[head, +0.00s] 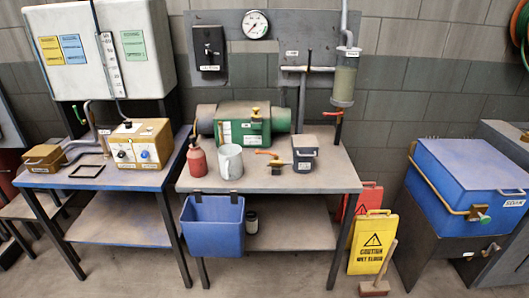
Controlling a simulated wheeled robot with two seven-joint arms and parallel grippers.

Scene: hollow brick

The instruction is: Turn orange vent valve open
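A small valve with an orange lever (267,153) sits on the right-hand grey table, between the white mug and a dark lidded box. Its lever points left, roughly level, from a brass-coloured body (277,166). A red-orange handle (333,114) also shows on the pipe below the clear cylinder at the back of that table. I cannot read a label that tells which one is the vent valve. Neither of my grippers shows in the head view.
On the grey table (330,181) stand a red bottle (196,160), the white mug (229,162), a green-fronted unit (242,125) and the dark box (304,153). A blue bin (212,224) hangs at its front. Yellow wet-floor sign (373,242) and broom (382,272) stand right.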

